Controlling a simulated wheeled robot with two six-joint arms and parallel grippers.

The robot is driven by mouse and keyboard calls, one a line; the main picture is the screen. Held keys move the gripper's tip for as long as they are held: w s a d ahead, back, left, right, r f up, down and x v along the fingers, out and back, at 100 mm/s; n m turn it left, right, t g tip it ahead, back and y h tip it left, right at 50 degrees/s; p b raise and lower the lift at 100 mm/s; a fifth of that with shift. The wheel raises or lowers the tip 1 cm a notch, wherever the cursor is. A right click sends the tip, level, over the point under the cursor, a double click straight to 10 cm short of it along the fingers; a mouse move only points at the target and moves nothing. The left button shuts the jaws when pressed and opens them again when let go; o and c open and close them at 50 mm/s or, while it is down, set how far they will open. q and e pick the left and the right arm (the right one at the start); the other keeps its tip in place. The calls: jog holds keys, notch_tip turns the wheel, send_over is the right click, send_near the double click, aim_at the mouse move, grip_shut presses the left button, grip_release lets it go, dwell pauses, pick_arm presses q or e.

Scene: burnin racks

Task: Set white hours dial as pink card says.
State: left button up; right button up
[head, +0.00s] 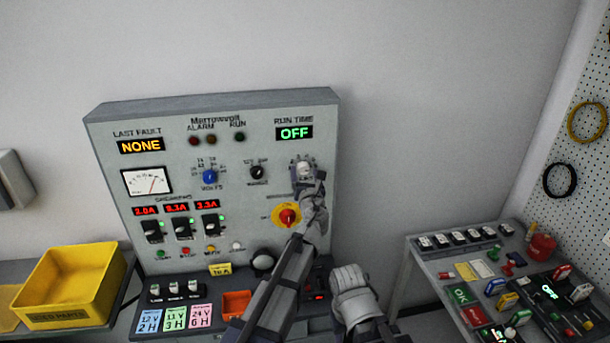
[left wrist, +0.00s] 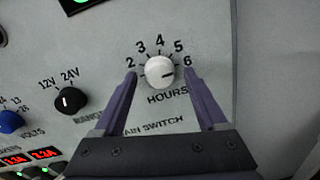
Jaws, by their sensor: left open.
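The white hours dial (left wrist: 159,72) sits on the panel among the numbers 2 to 6. A dark mark on its face seems to point right, roughly toward the 6. My left gripper (left wrist: 160,76) is open, with one finger on each side of the dial; I cannot tell whether they touch it. In the head view my left gripper (head: 308,182) partly covers the dial (head: 304,168). The pink card (head: 200,317) lies below the panel and reads 24 V, 6 H.
The RUN TIME display (head: 294,133) reads OFF. A red switch (head: 287,217) on a yellow plate is beside my left arm. The black range knob (left wrist: 71,101) is left of the dial. A yellow bin (head: 75,285) and a side table (head: 440,263) with parts flank the panel.

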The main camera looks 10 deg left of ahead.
pick_arm(q)
jog(key=shift+s, duration=0.1)
jog(key=v, duration=0.7)
jog(key=shift+s, duration=0.3)
